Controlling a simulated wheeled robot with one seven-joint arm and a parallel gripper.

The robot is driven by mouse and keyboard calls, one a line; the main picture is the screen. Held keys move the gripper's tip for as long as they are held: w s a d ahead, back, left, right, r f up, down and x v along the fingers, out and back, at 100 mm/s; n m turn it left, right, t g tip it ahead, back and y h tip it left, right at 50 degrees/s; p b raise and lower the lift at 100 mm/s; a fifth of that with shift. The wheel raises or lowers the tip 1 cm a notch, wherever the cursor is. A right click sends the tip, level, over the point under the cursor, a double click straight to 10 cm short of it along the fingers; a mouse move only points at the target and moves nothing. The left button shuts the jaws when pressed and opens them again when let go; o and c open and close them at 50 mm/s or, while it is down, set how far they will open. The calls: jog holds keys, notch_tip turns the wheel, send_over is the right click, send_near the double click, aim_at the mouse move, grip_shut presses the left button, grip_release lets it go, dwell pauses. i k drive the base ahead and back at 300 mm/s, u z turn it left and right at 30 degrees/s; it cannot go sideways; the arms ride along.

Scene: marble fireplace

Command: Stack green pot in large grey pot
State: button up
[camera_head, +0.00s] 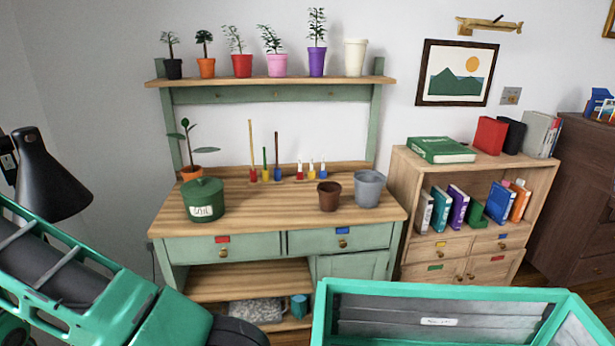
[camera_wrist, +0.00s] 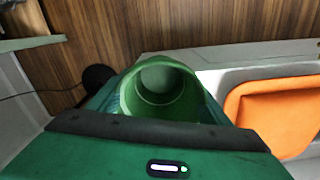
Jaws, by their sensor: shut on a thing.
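The green pot (camera_wrist: 165,98) is in the wrist view, with its open mouth facing the camera and its hollow inside showing. My gripper (camera_wrist: 160,84) is shut on it; the fingers are mostly hidden behind the pot and palm. The large grey pot (camera_head: 369,189) stands upright on the right end of the wooden bench top (camera_head: 262,215) in the head view, and looks empty. The green pot and my gripper do not show in the head view, so their distance from the grey pot cannot be told.
A brown pot (camera_head: 329,196) stands just left of the grey pot. A green soil canister (camera_head: 204,207) and an orange-potted plant (camera_head: 193,173) are at the bench's left. A shelf (camera_head: 262,82) of pots hangs above. An orange padded item (camera_wrist: 272,112) is right in the wrist view.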

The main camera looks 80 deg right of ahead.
aim_at(367, 202)
jog(key=k, duration=2.9)
jog(key=z, duration=1.8)
jog(key=i, duration=1)
jog(key=z, duration=0.05)
